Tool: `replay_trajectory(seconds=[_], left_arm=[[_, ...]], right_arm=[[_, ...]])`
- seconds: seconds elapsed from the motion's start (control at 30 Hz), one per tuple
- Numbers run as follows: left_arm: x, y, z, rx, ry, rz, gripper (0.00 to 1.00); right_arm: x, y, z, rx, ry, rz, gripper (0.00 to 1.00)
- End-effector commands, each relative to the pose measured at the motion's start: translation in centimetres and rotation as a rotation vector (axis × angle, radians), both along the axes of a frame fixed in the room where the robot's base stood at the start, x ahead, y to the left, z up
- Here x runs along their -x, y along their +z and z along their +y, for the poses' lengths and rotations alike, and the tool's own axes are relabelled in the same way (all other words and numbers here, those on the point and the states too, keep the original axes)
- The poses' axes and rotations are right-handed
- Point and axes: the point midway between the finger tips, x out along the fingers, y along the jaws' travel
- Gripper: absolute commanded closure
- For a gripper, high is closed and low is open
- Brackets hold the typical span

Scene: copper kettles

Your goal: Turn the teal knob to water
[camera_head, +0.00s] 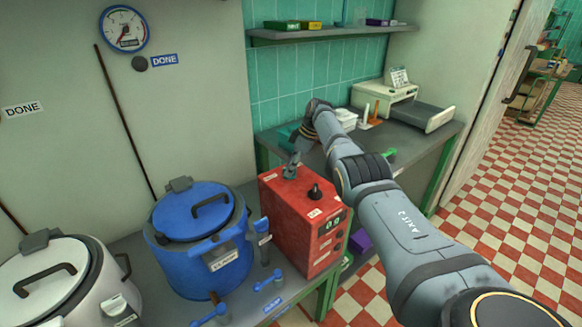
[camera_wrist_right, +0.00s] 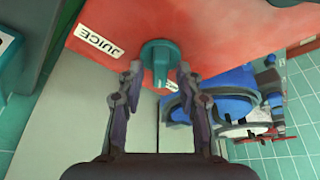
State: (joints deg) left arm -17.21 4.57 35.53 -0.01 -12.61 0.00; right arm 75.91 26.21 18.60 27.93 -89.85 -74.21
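The teal knob (camera_wrist_right: 160,62) is on a face of the red box (camera_wrist_right: 215,25) in the right wrist view. Its grip bar points down in that picture. A white JUICE label (camera_wrist_right: 97,42) is at its left; I cannot read a WATER label. My right gripper (camera_wrist_right: 159,78) is open, one finger on each side of the knob; I cannot tell whether they touch it. In the head view the red box (camera_head: 290,225) stands mid-picture, with my right gripper (camera_head: 292,166) at its far upper edge. My left gripper is out of view.
A blue kettle (camera_head: 195,225) and a white kettle (camera_head: 60,285) stand left of the red box. A black knob (camera_head: 314,192) sits on the box top. A grey counter (camera_head: 405,140) with a cream machine (camera_head: 385,98) lies behind, under a shelf (camera_head: 320,35).

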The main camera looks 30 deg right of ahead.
Motion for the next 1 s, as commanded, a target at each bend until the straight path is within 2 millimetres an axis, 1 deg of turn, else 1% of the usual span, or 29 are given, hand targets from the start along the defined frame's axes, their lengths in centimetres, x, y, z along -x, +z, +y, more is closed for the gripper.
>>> replay_trajectory(seconds=[0.23, 0.33, 0.47, 0.6, 0.7, 0.83, 0.9, 1.0], left_arm=[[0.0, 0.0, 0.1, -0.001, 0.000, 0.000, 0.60], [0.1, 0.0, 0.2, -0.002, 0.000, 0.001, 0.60], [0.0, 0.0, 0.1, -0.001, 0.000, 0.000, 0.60], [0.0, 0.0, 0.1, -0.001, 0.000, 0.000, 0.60], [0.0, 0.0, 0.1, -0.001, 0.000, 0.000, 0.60], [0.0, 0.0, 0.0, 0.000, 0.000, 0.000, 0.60], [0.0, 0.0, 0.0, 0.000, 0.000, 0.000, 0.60], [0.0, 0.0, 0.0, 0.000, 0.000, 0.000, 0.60]], right_arm=[[0.0, 0.0, 0.0, 0.000, -0.001, 0.000, 0.62], [0.1, 0.6, -0.3, 0.001, -0.003, -0.001, 0.62], [0.7, 2.9, -1.1, 0.005, -0.001, -0.004, 0.62], [1.6, 6.3, -2.1, 0.002, -0.003, -0.004, 0.62], [2.1, 8.3, -2.7, 0.001, -0.002, -0.003, 0.62], [2.6, 10.2, -3.3, 0.000, -0.002, -0.002, 0.62], [2.8, 10.7, -3.4, -0.001, -0.001, 0.000, 0.62], [2.9, 11.0, -3.5, 0.000, -0.001, 0.002, 0.62]])
